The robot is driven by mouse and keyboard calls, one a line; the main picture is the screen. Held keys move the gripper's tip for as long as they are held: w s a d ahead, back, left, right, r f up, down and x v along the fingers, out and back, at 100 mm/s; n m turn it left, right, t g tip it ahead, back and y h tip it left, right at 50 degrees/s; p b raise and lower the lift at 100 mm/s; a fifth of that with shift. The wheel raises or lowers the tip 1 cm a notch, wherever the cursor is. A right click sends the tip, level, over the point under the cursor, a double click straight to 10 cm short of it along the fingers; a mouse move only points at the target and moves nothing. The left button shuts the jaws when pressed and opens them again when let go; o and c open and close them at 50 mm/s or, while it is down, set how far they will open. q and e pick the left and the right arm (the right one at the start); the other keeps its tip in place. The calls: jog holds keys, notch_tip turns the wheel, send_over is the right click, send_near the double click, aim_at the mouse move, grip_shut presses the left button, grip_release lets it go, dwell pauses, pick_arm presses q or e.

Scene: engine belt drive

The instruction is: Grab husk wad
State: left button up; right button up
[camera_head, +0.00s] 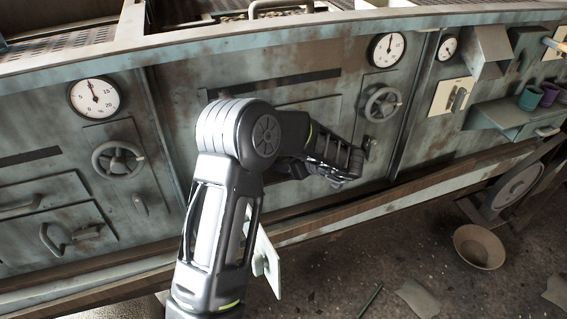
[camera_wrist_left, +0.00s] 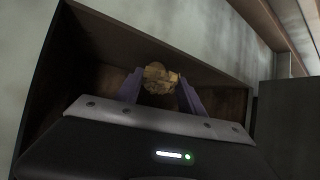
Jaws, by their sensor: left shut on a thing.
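The husk wad (camera_wrist_left: 160,72) is a rough, yellow-brown clump in the left wrist view. My left gripper (camera_wrist_left: 161,84) has its two purple fingers on either side of it and is shut on it. The wad sits inside or at the mouth of a dark, box-like recess (camera_wrist_left: 105,35) with rusty brown walls. In the head view my left arm reaches to the machine front, and its wrist hides the wad and the fingertips. My right gripper is not in view.
The worn grey-green machine front (camera_head: 240,75) carries dials and handwheels, one handwheel (camera_head: 383,104) close above my left wrist. A brown ledge (camera_head: 420,200) runs along its foot. A round bowl (camera_head: 480,247) stands on the dirty floor at the right.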

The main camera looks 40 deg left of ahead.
pick_arm(q)
jog(key=shift+r, duration=0.1)
jog(key=shift+r, duration=0.5)
jog(key=shift+d+r+p, duration=0.2)
jog(key=shift+d+p, duration=0.05)
jog(key=shift+p, duration=0.05)
jog(key=s+d+p, duration=0.1)
jog(key=s+d, duration=0.1)
jog(key=d, duration=0.6)
jog(key=s+d+p, duration=0.1)
jog(key=d, duration=0.8)
jog(key=shift+s, duration=0.4)
